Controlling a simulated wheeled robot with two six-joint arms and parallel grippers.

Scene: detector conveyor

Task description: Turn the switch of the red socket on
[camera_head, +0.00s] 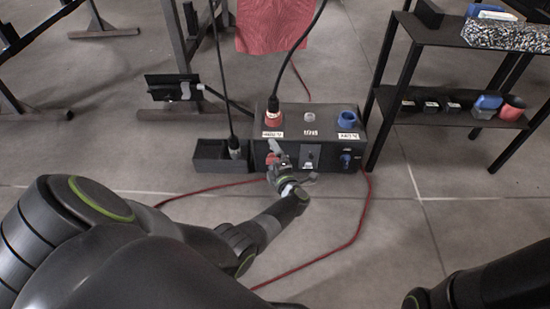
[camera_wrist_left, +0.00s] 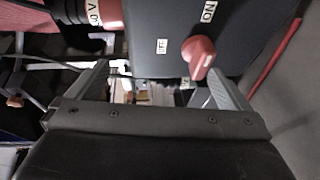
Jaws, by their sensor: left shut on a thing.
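The dark socket box (camera_head: 335,127) stands on the floor at the middle; it also shows in the left wrist view (camera_wrist_left: 240,30). The red socket (camera_head: 273,117) on its top left holds a black cable's plug. Its red switch (camera_head: 274,159) is on the front face below, partly hidden by my left gripper. In the left wrist view the red switch handle (camera_wrist_left: 200,57) is tilted, near an ON label and a smaller label. My right gripper is out of view.
A grey socket (camera_head: 309,117) and a blue socket (camera_head: 347,119) sit beside the red one. A black open bin (camera_head: 215,163) holding a plug stands at left. A black shelf (camera_head: 440,38) stands at right. A red cable (camera_head: 350,238) crosses the floor.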

